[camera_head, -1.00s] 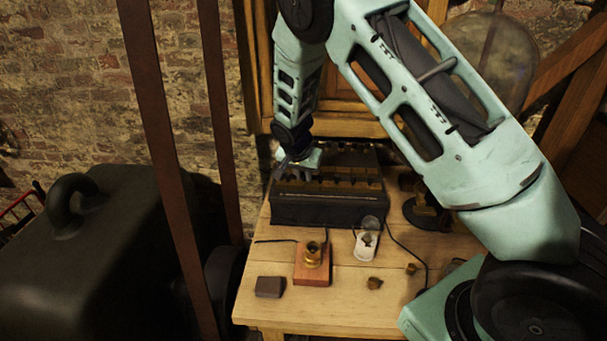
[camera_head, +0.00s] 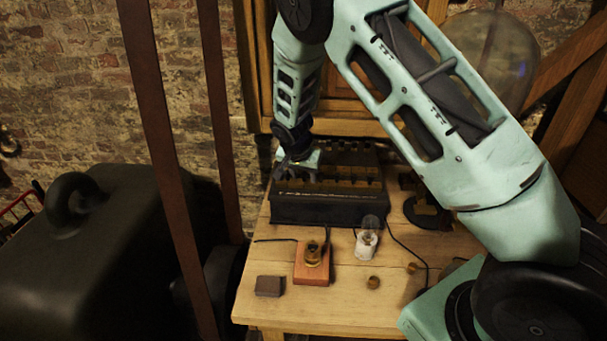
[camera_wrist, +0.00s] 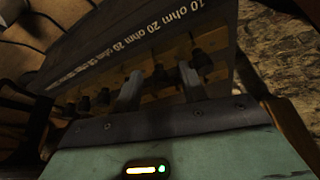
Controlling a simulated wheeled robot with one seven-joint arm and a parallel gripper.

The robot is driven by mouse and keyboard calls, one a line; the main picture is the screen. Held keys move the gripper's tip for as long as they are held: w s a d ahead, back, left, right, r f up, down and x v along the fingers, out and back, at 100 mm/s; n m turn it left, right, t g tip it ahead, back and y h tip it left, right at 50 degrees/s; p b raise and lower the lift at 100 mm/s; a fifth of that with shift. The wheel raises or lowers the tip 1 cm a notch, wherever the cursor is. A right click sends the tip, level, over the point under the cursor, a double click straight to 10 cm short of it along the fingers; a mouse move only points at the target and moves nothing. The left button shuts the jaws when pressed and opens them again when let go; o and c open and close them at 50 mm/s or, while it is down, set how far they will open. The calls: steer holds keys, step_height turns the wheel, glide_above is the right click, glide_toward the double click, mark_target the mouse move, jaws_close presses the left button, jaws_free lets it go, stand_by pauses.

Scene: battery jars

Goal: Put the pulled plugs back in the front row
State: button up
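A black plug box (camera_head: 330,210) stands at the back of the table, with rows of dark-topped plugs on brass along its top. Its front face, lettered "10 ohm 20 ohm", also shows in the wrist view (camera_wrist: 130,45). My gripper (camera_head: 290,168) is over the left end of the front row. In the wrist view my gripper (camera_wrist: 160,80) has its fingers apart. A dark plug (camera_wrist: 158,74) of the row shows between them, and another plug (camera_wrist: 201,63) stands beyond the right finger. I cannot tell whether the fingers touch either. Empty sockets are too small to make out.
Two small brass pieces (camera_head: 374,282) (camera_head: 412,268) lie on the table (camera_head: 335,310). A wooden block with a brass socket (camera_head: 313,256), a dark block (camera_head: 269,286) and a small glass bulb on a white base (camera_head: 366,243) stand in front of the box. Thin wires cross the tabletop.

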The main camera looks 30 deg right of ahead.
steer(key=b+v, duration=0.3)
steer(key=v, duration=1.4)
steer(key=shift+s+r, duration=0.15)
steer(key=s+a+f+n+g+y, duration=0.15)
steer(key=s+a+n+y, duration=0.25)
steer(key=s+a+n, duration=1.05)
steer(key=s, duration=0.8)
steer(key=s+a+f+n+g, duration=0.1)
steer(key=s+a+n, duration=0.1)
steer(key=s, duration=0.9)
steer(key=shift+n, duration=0.45)
steer(key=shift+f, duration=0.1)
